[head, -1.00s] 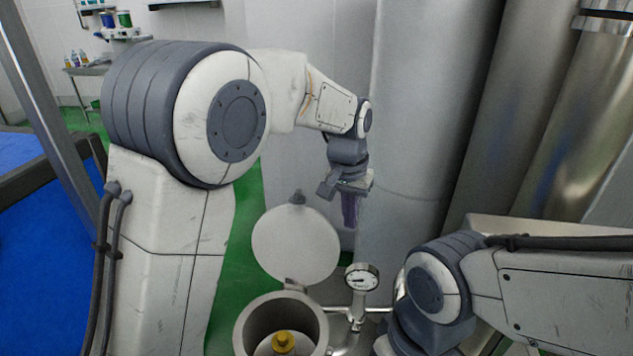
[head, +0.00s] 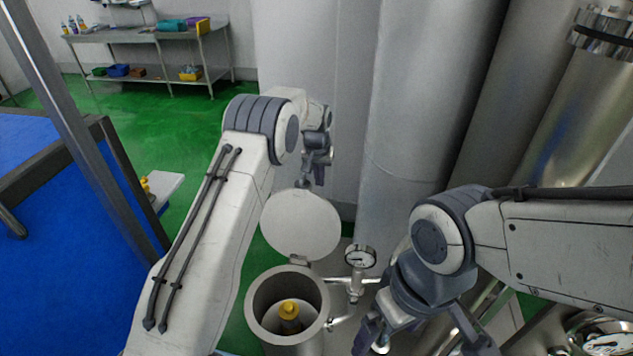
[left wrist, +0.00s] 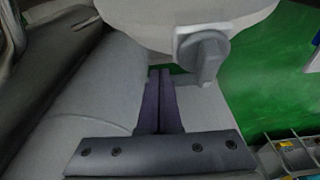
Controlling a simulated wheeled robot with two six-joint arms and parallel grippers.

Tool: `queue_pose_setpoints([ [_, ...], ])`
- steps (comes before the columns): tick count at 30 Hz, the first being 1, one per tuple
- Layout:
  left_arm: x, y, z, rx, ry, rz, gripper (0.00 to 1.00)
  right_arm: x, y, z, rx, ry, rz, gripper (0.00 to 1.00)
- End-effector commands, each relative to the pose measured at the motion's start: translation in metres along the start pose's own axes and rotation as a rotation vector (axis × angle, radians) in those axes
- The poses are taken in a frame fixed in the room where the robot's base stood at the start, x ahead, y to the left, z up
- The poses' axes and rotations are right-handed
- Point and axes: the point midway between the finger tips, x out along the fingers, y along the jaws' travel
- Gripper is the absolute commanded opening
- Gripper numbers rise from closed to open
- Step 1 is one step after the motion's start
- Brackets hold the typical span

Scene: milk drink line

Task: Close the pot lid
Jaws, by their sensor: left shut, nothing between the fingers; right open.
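The metal pot (head: 253,325) stands at the lower centre in the head view, with a yellow-topped part (head: 289,310) inside. Its round grey lid (head: 300,225) stands open, tilted up on a hinge at the pot's back rim. My left gripper (head: 318,180) is shut and empty just behind the lid's upper edge, close to the lid's knob. In the left wrist view its fingers (left wrist: 160,80) are together, pointing beside the knob (left wrist: 203,55) on the lid (left wrist: 180,12); contact cannot be told. My right gripper (head: 425,342) is open, right of the pot, its lower part cut off.
A pressure gauge (head: 360,257) on pipework stands right of the pot. Large steel cylinders (head: 420,100) rise behind. A steel shelf table (head: 150,38) with small items is far back left. Green floor (head: 130,125) and a blue surface (head: 60,240) lie left.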

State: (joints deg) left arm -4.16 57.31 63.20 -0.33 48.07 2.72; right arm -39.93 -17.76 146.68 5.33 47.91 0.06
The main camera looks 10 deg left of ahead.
Motion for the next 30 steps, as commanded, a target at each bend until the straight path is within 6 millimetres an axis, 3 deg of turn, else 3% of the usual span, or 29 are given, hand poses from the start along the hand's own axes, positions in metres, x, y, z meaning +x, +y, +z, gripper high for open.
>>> queue_pose_setpoints([
  [1,0.009,0.000,0.001,0.000,-0.006,0.000,0.00,-0.010,-0.001,-0.001,-0.001,0.000,0.000,1.00],
  [3,0.000,0.000,0.009,0.000,-0.001,0.000,0.00,-0.013,-0.001,-0.001,-0.002,0.000,0.000,1.00],
  [12,-0.006,0.000,0.034,0.000,-0.001,-0.001,0.00,-0.027,-0.002,-0.002,-0.005,0.000,0.000,1.00],
  [30,-0.006,0.005,0.038,0.005,0.008,0.000,0.00,-0.024,-0.002,-0.001,-0.005,0.000,0.000,1.00],
])
